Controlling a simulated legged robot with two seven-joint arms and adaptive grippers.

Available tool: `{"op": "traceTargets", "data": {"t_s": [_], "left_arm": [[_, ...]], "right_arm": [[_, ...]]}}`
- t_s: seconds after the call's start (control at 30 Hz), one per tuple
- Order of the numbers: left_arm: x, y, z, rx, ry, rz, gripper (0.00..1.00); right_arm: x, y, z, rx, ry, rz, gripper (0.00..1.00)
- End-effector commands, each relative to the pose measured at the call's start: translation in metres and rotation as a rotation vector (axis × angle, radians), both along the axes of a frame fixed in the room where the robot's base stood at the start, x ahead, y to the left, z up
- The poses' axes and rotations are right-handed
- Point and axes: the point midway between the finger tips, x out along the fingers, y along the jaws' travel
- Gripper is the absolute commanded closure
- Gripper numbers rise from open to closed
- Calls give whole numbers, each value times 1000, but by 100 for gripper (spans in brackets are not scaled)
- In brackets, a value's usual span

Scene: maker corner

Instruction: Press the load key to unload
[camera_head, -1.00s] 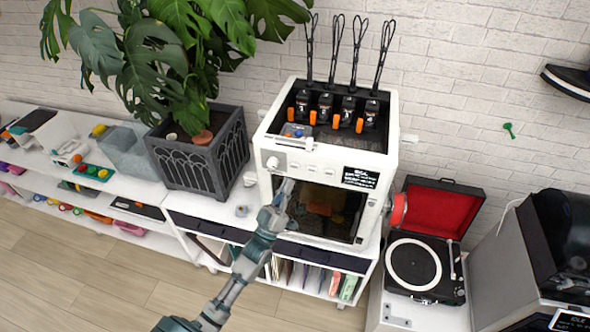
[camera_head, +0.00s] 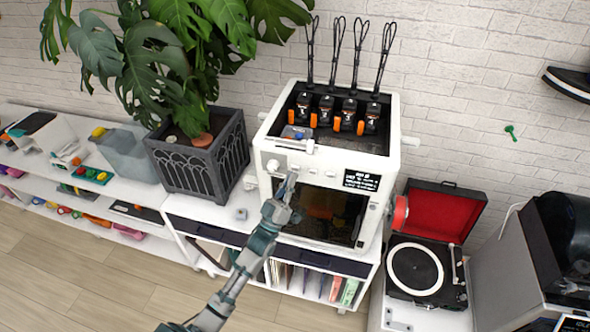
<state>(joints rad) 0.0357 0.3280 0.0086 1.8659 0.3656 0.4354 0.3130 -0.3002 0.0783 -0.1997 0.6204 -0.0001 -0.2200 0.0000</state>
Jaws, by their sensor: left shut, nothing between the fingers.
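The white printer (camera_head: 387,235) stands on the white shelf unit, with several numbered black feeders in its open top. Its front panel has a knob (camera_head: 273,165), a row of small keys (camera_head: 330,174) and a small dark display (camera_head: 362,180) with text too small to read. My left gripper (camera_head: 291,179) is shut and empty. Its tip is at the front panel, by the left end of the key row. I cannot tell whether it touches a key; the tip covers that spot. My right gripper is not in view.
A potted plant in a dark planter (camera_head: 196,168) stands left of the printer. A record player with a red-lined lid (camera_head: 440,225) stands at the right, beside a grey machine (camera_head: 520,255). Trays and small parts lie on the shelf at the left.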

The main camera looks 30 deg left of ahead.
Motion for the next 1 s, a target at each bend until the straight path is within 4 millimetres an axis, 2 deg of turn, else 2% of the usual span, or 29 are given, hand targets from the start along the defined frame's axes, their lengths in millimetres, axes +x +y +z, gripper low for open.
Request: {"op": "traceTargets", "data": {"t_s": [0.77, 1.0], "left_arm": [[0, 0, 0, 0, 0, 0, 100], [6, 1, 2, 0, 0, 0, 100]], "right_arm": [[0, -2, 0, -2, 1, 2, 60], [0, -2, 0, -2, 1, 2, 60]]}}
